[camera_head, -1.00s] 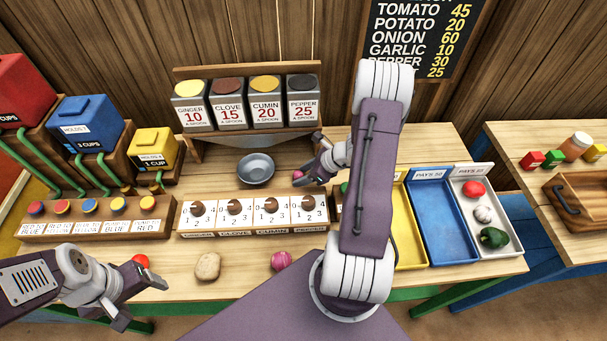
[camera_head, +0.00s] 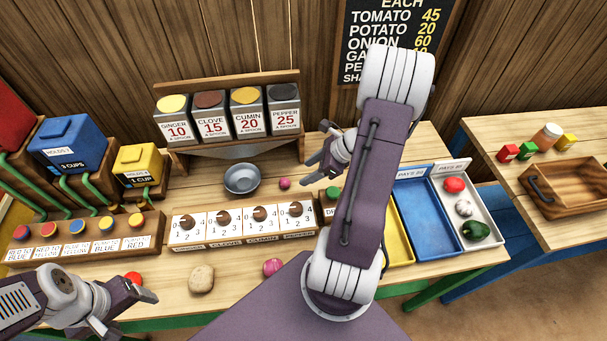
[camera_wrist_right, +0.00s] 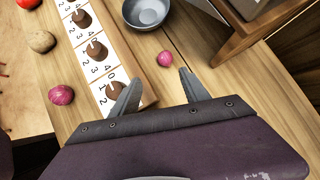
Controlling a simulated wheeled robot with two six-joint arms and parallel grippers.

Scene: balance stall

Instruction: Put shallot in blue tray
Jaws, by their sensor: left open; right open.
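A small pink round item (camera_head: 285,183), which I take as the shallot, lies on the counter just right of the grey bowl (camera_head: 241,179). It also shows in the right wrist view (camera_wrist_right: 165,58), ahead of the fingers. A larger striped pink one (camera_head: 272,267) lies at the front edge. My right gripper (camera_head: 318,161) is open and empty, to the right of the small pink item and apart from it. The blue tray (camera_head: 425,213) is at the right, its bottom bare where visible. My left gripper (camera_head: 130,312) is open and empty at the front left.
A yellow tray (camera_head: 399,240), partly behind my right arm, and a white tray (camera_head: 488,232) with tomato, garlic and pepper flank the blue one. The dial panel (camera_head: 240,226) stands in front of the bowl. A potato (camera_head: 201,279) and tomato (camera_head: 133,279) lie at the front.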

